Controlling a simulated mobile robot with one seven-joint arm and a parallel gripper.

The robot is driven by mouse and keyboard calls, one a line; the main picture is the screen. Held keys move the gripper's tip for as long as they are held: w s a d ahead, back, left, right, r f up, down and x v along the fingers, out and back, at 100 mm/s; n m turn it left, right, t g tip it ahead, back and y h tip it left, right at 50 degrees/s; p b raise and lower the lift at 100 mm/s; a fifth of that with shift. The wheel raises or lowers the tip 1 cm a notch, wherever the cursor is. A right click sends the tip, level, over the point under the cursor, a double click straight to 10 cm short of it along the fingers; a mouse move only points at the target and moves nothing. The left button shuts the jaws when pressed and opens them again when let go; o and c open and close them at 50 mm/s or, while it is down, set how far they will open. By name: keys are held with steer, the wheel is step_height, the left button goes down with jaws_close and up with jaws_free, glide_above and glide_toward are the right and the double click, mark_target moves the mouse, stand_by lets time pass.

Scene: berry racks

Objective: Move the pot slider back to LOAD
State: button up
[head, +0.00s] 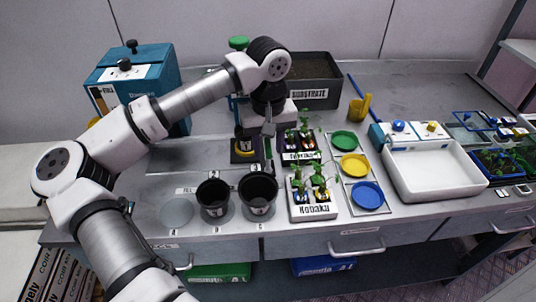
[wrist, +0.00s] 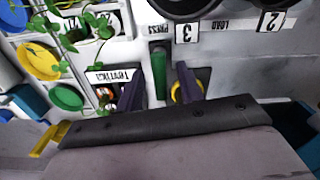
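Two black pots (head: 213,197) (head: 258,194) stand at the front of the bench by the marks 2 and 3. An empty round spot (head: 178,212) lies to their left by mark 1. A green upright bar (head: 268,148), perhaps the slider's handle, is behind the right pot. In the wrist view the green bar (wrist: 158,74) appears between the fingers of my gripper (wrist: 157,82), which are apart. I cannot tell whether they touch it. A LOAD label (wrist: 212,25) lies between the labels 3 and 2. The slider's full shape is hidden by my arm and the pots.
Seedling trays (head: 312,205) and a rack of green, yellow and blue dishes (head: 352,166) stand close to the right. A substrate bin (head: 316,80) and a teal box (head: 140,75) are behind. A white basin (head: 432,175) stands farther right.

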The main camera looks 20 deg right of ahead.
mark_target(268, 168)
steer(key=shift+f+p, duration=0.4)
steer(key=shift+f, duration=2.05)
jaws_close()
